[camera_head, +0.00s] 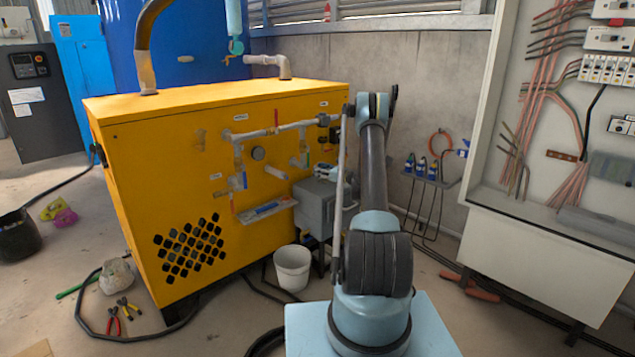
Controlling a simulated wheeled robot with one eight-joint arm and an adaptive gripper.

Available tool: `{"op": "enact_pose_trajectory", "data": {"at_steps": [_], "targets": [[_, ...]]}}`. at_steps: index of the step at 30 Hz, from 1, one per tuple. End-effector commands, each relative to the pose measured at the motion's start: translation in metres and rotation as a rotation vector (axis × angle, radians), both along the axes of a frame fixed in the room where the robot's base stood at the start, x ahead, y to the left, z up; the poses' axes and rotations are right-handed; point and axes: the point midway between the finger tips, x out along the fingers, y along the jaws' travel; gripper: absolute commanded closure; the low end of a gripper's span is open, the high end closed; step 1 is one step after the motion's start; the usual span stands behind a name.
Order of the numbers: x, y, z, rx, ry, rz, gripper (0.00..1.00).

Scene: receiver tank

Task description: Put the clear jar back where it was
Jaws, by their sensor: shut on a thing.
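My arm rises from the bottom middle of the head view and bends at its top, in front of the wall and the right end of the yellow cabinet (170,170). I cannot make out my gripper; it seems hidden behind my arm. I cannot pick out the clear jar with certainty either.
A grey box (314,207) stands beside the cabinet, with a white bucket (292,268) below. Pliers (113,321), a pale lump (115,277) and a black hose lie on the floor at left. An open electrical panel (570,165) stands at right.

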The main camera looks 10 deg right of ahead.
Motion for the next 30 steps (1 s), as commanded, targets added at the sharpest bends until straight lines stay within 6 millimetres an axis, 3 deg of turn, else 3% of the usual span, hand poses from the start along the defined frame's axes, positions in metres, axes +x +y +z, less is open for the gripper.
{"op": "enact_pose_trajectory", "data": {"at_steps": [8,16,27,28,30], "targets": [[0.000,0.000,-0.018,0.000,0.000,0.000,0.93],[0.000,0.000,-0.048,0.000,0.000,0.000,0.93],[0.000,0.001,-0.053,0.000,0.000,0.000,0.93],[0.000,0.001,-0.053,0.000,0.000,0.000,0.56],[0.000,0.001,-0.052,0.000,0.000,0.000,0.41]]}}
